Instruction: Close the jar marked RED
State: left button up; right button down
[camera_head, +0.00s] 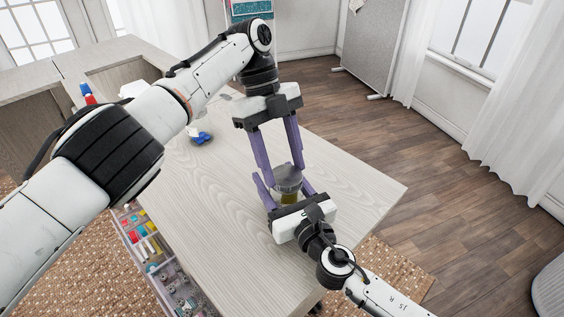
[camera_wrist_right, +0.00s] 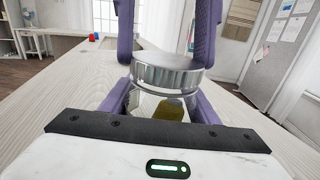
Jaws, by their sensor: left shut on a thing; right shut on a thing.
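A clear glass jar (camera_head: 290,199) with something olive-yellow inside stands upright near the front of the wooden table top (camera_head: 345,190). A grey metal lid (camera_head: 288,178) is level at the jar's mouth; whether it is fully seated I cannot tell. My left gripper (camera_head: 285,172) comes from above, its purple fingers shut on the lid's sides. My right gripper (camera_head: 283,186) comes from the front, shut around the jar's body. The right wrist view shows the ridged lid (camera_wrist_right: 165,74) over the jar (camera_wrist_right: 157,106). No RED marking is readable in either view.
A blue object (camera_head: 201,138) lies on the table behind my left arm. Blue and red items (camera_head: 87,94) stand farther back. An open drawer (camera_head: 133,248) with coloured sewing things juts out at the table's left side. The table's right part is clear.

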pick_arm(q)
jog(key=shift+w+a, duration=0.1)
jog(key=o, duration=1)
jog(key=shift+r, duration=0.15)
jog(key=r, duration=0.4)
jog(key=shift+s+r, duration=0.1)
jog(key=shift+s, duration=0.1)
jog(key=shift+c, duration=0.4)
